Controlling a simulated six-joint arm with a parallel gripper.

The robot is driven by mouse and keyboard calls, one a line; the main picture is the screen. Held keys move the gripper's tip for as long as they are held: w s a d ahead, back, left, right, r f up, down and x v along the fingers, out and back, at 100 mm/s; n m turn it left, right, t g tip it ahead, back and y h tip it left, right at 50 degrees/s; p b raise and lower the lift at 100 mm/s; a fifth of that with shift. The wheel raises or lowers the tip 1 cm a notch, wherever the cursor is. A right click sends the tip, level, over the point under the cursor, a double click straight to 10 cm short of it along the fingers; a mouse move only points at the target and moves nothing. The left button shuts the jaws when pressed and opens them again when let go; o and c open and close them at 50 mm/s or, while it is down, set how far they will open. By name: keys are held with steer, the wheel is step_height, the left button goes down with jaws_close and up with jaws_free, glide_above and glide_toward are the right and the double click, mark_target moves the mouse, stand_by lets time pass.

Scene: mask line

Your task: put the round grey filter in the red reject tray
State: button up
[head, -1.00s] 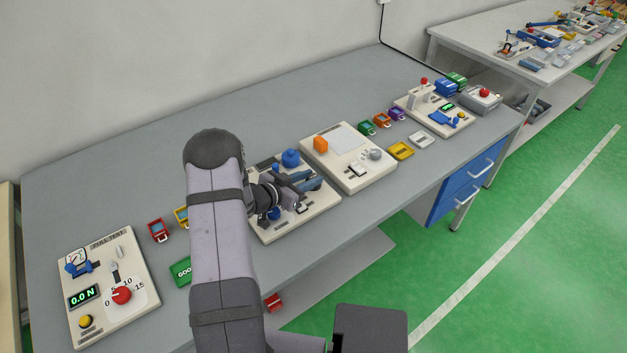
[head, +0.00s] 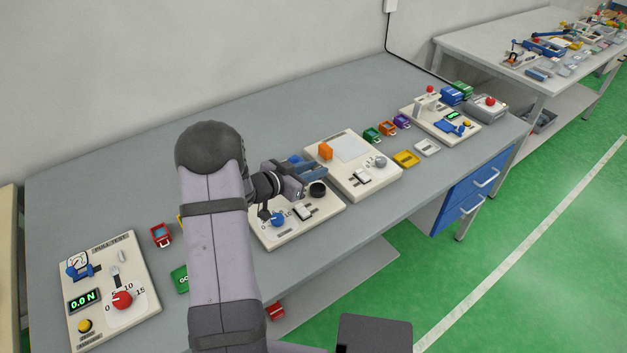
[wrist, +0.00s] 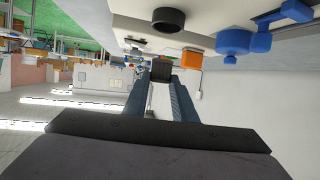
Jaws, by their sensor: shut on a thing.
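My gripper (head: 306,168) is raised above the middle-left station and shut. In the wrist view a dark grey piece (wrist: 161,70), taken to be the round grey filter, sits between the blue fingertips; its round shape does not show from this angle. The black ring-shaped holder (head: 318,189) on the station looks empty. It also shows in the wrist view (wrist: 168,19). A small red tray (head: 161,236) stands on the bench at the left. Another red object (head: 275,310) shows low beyond the front edge, partly behind my arm; I cannot tell which is the reject tray.
A green GOOD tray (head: 180,279) lies partly behind my arm. The pull-test panel (head: 105,290) is at the front left. A blue knob (head: 278,219) is on the station. An orange block (head: 326,151) is on the panel to the right. The bench's back strip is clear.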

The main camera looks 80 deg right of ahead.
steer(key=shift+r, duration=1.9)
steer(key=w+a+n+t+h+p, duration=0.1)
steer(key=w+a+n+t, duration=0.2)
steer(key=w, duration=0.7)
steer(key=w+a+n+t+h, duration=0.15)
steer(key=w+a, duration=0.35)
steer(key=w, duration=0.5)
steer(key=w+a+n+t+p, duration=0.1)
steer(key=w+a+n+t, duration=0.2)
steer(key=w, duration=0.6)
steer(key=w+a+f+n+t+p, duration=0.1)
steer(key=w+a+f+t, duration=0.15)
steer(key=a, duration=1.05)
steer(key=s+a+m+g, duration=0.1)
steer(key=s+m+g, duration=0.3)
steer(key=s, duration=0.8)
steer(key=shift+s+a+r+g, duration=0.2)
steer(key=shift+a+r+g, duration=0.15)
steer(key=shift+g, duration=0.05)
